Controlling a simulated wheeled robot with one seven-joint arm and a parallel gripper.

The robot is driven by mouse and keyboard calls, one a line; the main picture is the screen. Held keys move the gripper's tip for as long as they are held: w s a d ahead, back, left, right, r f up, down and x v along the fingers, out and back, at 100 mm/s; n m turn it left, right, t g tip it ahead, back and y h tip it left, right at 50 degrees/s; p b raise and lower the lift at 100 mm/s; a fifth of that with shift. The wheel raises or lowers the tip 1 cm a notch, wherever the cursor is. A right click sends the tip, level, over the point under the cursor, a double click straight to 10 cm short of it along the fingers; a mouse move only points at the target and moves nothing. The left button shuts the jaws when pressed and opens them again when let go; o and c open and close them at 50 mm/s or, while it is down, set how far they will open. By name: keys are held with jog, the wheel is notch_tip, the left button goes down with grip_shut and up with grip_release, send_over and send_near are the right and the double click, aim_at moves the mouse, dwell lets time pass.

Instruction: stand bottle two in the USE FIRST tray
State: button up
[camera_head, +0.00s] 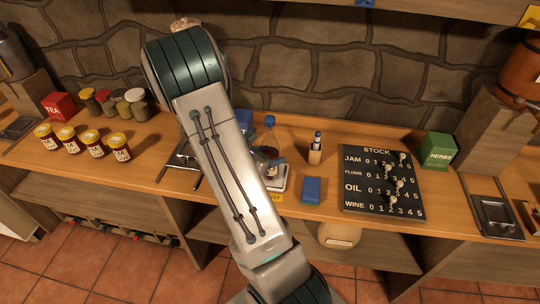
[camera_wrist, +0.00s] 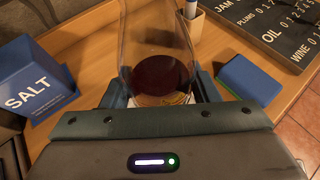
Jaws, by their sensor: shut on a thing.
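My gripper (camera_wrist: 160,88) is shut on a clear glass bottle (camera_wrist: 158,35) with dark red liquid low in it. The fingers press on either side of the bottle. In the head view the bottle (camera_head: 271,153) shows just right of my forearm, which hides part of it. I cannot tell whether the bottle's base touches the tray. The bottle's number is not visible.
A blue SALT box (camera_wrist: 40,80) stands left of the bottle. A blue block (camera_head: 312,190), a pen holder (camera_head: 315,152) and the STOCK board (camera_head: 382,182) are to the right. Several jars (camera_head: 95,143) stand far left. A green HERBS box (camera_head: 437,150) stands at right.

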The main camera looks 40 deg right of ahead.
jog(key=shift+f, duration=0.1)
jog(key=shift+f, duration=0.15)
jog(key=o, duration=1.4)
jog(key=shift+a+r, duration=0.25)
jog(key=shift+s+a+r+m+t+y+b, duration=0.1)
jog(key=shift+s+a+r+m+t+y, duration=0.2)
jog(key=shift+s+a+r+m+y, duration=3.2)
jog(key=shift+s+a+r+m+t+y+b, duration=0.2)
jog(key=shift+s+a+r+m+y, duration=0.75)
jog(key=shift+a+r+m, duration=2.85)
jog(key=shift+s+a+r+m+t+y, duration=0.4)
jog(key=shift+s+a+r+m+y, duration=1.3)
jog(key=shift+a, duration=3.85)
